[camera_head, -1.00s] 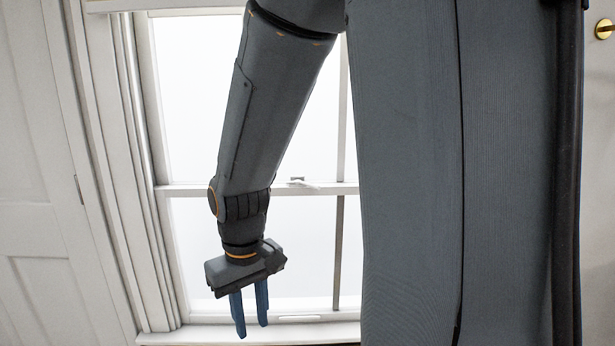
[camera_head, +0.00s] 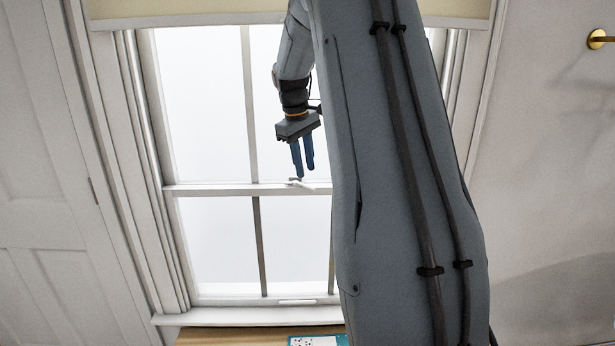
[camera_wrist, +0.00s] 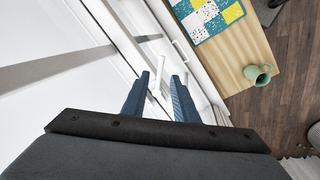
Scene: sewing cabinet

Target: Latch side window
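The side window (camera_head: 215,189) is a white sash window with a rail across its middle. A small white latch (camera_head: 300,184) sits on that rail; in the wrist view its white lever (camera_wrist: 157,80) shows between my fingertips, with another white piece beyond it. My gripper (camera_head: 305,173) points down just above the latch, its two blue fingers apart. In the wrist view my gripper (camera_wrist: 160,75) is open, with a gap around the lever. I cannot tell whether a finger touches it. The latch's exact angle is too small to read.
A wooden surface (camera_head: 230,336) with a patterned quilt piece (camera_head: 318,341) stands below the sill (camera_head: 245,316). A green jug (camera_wrist: 258,75) is on it in the wrist view. A cream blind (camera_head: 200,10) hangs at the top. My arm hides the window's right part.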

